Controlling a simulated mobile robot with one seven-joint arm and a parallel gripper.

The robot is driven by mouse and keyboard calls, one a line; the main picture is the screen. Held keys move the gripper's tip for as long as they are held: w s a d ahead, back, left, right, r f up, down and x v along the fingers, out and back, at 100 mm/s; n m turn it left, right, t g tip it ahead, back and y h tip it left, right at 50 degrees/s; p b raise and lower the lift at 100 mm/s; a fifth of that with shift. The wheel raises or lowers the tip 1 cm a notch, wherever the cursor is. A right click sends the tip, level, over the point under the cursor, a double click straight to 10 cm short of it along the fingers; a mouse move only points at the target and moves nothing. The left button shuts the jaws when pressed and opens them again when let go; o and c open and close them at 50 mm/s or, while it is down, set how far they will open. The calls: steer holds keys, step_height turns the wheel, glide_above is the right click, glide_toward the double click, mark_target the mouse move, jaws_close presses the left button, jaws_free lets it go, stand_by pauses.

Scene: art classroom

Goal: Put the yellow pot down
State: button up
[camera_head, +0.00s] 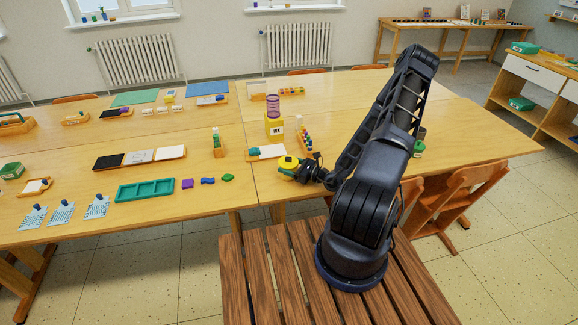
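The yellow pot (288,162) is small and yellow with some green on it. It is at the end of my arm, near the front edge of the table (335,140). My gripper (294,170) is dark and appears shut on the pot, though its fingers are small and partly hidden. I cannot tell whether the pot touches the table or hangs just above it.
A tray with a white sheet (268,152) lies just behind the pot. A green jar (419,148) is right of my arm. Chairs (458,195) stand at right.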

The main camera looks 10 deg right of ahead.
steer(key=o, duration=0.4)
steer(key=v, duration=0.7)
steer(key=shift+s+d+r, duration=0.1)
steer(key=shift+s+r, duration=0.05)
steer(key=s+a+r+n+g+h, duration=0.2)
steer(key=s+a+r+n+g, duration=0.15)
steer(key=r+n+g, duration=0.5)
steer(key=s+a+r+n+g+h, duration=0.2)
steer(key=s+r+n+g, duration=0.3)
steer(key=r+n, duration=0.65)
steer(key=s+d+r+n+t+h, duration=0.3)
steer(key=s+r+h, duration=0.2)
steer(key=r, duration=0.6)
steer(key=s+d+r+n+t+h, duration=0.2)
steer(key=s+r, duration=0.5)
steer(key=r, duration=0.4)
steer(key=n+t+h, duration=0.1)
steer(key=h, duration=0.1)
steer(key=shift+d+r+h, duration=0.15)
steer(key=shift+d+h, duration=0.2)
steer(key=shift+h, duration=0.05)
steer(key=shift+t, duration=0.25)
